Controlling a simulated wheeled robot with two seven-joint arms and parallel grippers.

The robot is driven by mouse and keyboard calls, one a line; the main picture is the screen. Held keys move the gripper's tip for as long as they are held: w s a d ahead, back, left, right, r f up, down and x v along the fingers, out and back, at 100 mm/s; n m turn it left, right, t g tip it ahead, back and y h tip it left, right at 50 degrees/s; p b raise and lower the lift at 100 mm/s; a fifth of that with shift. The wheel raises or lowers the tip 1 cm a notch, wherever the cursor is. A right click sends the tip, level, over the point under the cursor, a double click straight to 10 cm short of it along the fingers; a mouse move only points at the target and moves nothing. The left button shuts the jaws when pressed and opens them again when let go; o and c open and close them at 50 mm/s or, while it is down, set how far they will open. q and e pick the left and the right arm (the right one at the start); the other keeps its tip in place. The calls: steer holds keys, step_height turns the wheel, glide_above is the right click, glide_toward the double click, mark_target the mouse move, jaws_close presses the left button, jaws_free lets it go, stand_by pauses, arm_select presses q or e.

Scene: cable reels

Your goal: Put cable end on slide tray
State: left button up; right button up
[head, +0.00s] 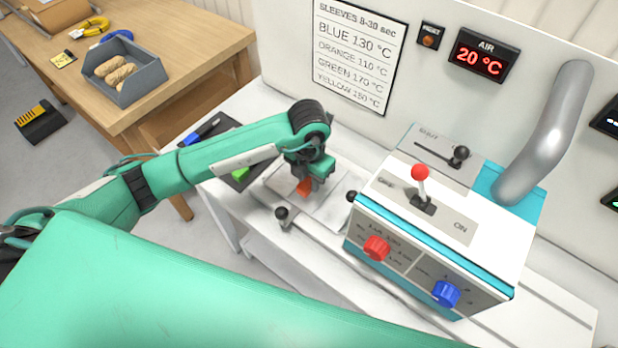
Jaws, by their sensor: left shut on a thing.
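The slide tray (330,212) is a pale flat plate on the white bench, left of the heating machine, with a black knob (282,213) at its front. My left gripper (306,182) points down over the tray. It is shut on a small orange piece (304,187), which looks like the sleeved cable end. The fingers hide most of this piece, and I cannot tell whether it touches the tray. No cable run is clearly visible. My right gripper is not in view.
The heating machine (400,240) has a red-tipped lever (421,186), red and blue dials and a grey pipe. A dark mat (222,128) with blue and green items lies left of the tray. A wooden table (190,55) holds a grey bin (150,88).

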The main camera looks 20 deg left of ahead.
arm_select(q)
steer(key=shift+f, duration=0.15)
steer(key=shift+f+b, duration=0.25)
steer(key=shift+b, duration=0.05)
steer(key=shift+f+b, duration=0.45)
steer(key=shift+f, duration=0.05)
steer(key=shift+f+b, duration=0.75)
steer(key=shift+f, duration=0.1)
steer(key=o, duration=1.1)
steer(key=shift+r, duration=0.15)
